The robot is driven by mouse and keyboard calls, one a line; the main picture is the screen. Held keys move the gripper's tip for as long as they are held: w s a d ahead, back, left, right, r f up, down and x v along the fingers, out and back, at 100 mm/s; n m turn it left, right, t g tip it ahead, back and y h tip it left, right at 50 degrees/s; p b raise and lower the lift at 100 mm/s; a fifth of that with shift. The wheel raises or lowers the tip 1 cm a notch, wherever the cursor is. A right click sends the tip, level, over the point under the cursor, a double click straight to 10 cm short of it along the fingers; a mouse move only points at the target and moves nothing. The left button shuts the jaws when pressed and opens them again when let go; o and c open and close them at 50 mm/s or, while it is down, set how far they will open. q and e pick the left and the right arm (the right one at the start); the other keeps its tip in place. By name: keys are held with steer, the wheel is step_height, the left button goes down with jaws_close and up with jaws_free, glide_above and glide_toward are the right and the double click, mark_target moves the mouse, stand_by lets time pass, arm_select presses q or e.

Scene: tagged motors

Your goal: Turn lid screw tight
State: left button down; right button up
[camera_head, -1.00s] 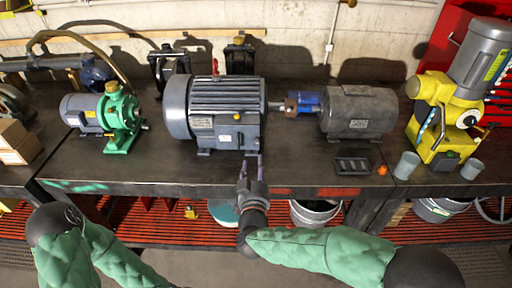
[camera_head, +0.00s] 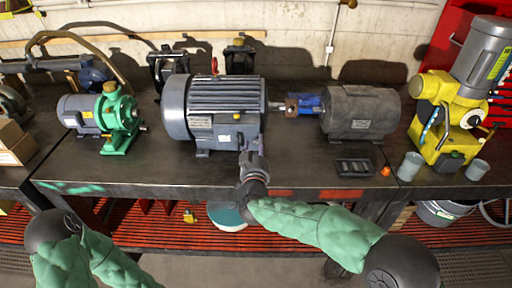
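The large grey motor (camera_head: 212,97) with a ribbed housing stands in the middle of the bench. Its terminal box with a flat lid (camera_head: 227,130) faces me and bears a pale label. A small yellow spot shows on the box; I cannot tell whether it is the lid screw. My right gripper (camera_head: 246,147) is at the lower right of this box, pointing at the motor, and overlaps its lower edge. Whether it touches the lid, and whether its fingers are apart, is too small to tell. My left arm shows at the lower left, but its gripper is out of view.
A green and grey pump motor (camera_head: 102,118) stands to the left. A darker grey motor (camera_head: 360,112) with a blue coupling is to the right. A black tray (camera_head: 355,167), an orange piece (camera_head: 385,171) and a yellow machine (camera_head: 440,120) stand further right. The bench front is mostly clear.

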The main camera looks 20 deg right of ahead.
jaws_close()
steer(key=shift+m, duration=0.7)
steer(key=shift+o, duration=0.3)
jaws_free()
steer(key=v, duration=1.2)
